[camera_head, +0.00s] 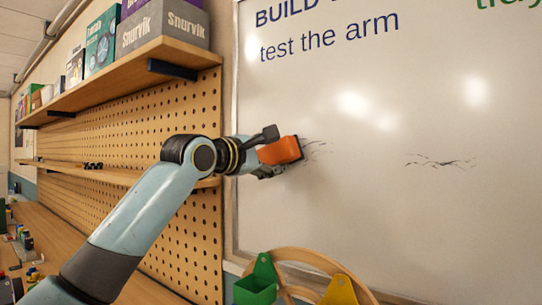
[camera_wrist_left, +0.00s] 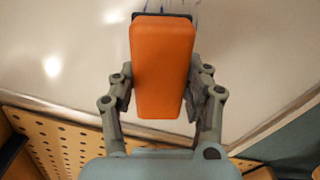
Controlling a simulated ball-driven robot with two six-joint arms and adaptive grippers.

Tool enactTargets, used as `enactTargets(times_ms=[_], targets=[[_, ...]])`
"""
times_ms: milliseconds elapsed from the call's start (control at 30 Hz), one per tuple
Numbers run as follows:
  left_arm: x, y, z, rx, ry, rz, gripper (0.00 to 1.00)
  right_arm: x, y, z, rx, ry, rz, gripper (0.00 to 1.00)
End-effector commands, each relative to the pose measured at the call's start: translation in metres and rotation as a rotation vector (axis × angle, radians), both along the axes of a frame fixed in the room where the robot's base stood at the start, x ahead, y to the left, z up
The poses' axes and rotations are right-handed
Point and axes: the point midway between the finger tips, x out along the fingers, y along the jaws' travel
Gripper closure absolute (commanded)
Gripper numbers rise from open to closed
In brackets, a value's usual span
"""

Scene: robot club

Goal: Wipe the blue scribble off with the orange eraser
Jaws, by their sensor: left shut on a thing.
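My left gripper (camera_head: 272,152) is shut on the orange eraser (camera_head: 281,151), at the left part of the whiteboard (camera_head: 370,210). The left wrist view shows the eraser (camera_wrist_left: 163,70) between the two fingers (camera_wrist_left: 163,92), its dark pad end toward the board. The eraser is at or very close to the board; contact is hard to tell. Thin dark-bluish scribble strokes (camera_head: 318,149) show just right of the eraser, and bluish strokes (camera_wrist_left: 168,5) show beyond its pad in the wrist view. The eraser hides part of the scribble. My right gripper is out of view.
A separate dark scribble (camera_head: 440,162) lies farther right on the board. Writing (camera_head: 330,42) runs along the top. Below are a green holder (camera_head: 256,286), a yellow one (camera_head: 340,291) and a wooden arch. A pegboard (camera_head: 120,130) with shelves (camera_head: 130,80) of boxes stands left.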

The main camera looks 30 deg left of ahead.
Motion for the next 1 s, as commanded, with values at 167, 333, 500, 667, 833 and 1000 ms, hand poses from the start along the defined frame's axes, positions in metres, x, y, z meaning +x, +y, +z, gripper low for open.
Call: enactTargets(times_ms=[167, 333, 500, 667, 833, 1000], targets=[[0.004, -0.001, 0.001, 0.0, -0.001, -0.001, 0.84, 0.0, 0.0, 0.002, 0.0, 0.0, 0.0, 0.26], [0.007, -0.001, 0.001, -0.001, -0.001, -0.001, 0.84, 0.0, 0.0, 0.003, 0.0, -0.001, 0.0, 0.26], [0.011, -0.002, 0.001, -0.001, 0.0, 0.0, 0.84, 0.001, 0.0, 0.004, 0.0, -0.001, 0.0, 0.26], [0.014, -0.002, 0.001, 0.0, -0.001, -0.001, 0.84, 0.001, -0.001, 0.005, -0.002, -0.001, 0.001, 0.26], [0.016, -0.002, 0.001, 0.0, -0.001, -0.001, 0.84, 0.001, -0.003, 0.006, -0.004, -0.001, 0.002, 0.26], [0.014, -0.012, 0.002, -0.003, 0.0, -0.002, 0.84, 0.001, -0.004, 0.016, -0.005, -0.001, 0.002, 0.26]])
